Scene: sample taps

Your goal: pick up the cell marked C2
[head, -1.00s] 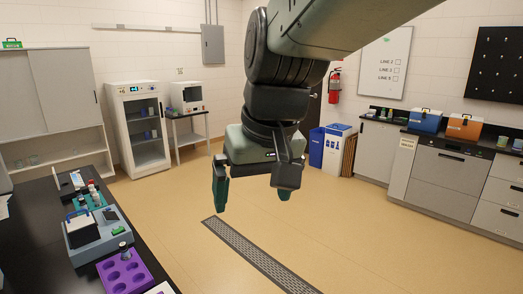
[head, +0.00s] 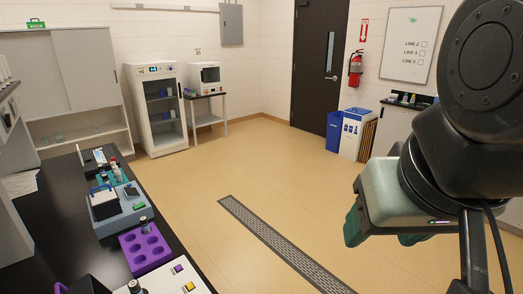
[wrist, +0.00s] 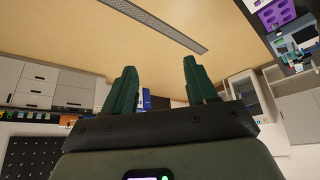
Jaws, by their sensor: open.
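My gripper (head: 382,236) hangs at the right of the head view, over open floor and well away from the bench. In the wrist view its two green fingers (wrist: 160,72) stand apart with nothing between them. No marking C2 is readable in any view, so I cannot tell which thing is the cell. A purple rack (head: 146,252) with round holes sits on the black bench at the left. The rack also shows in the wrist view (wrist: 277,14), at the upper right.
A grey-blue instrument (head: 128,214) stands behind the rack on the black bench (head: 60,225). A pale box with purple and yellow buttons (head: 182,284) is at the front. The floor (head: 235,165) between bench and gripper is clear, with a drain grate (head: 280,244) across it.

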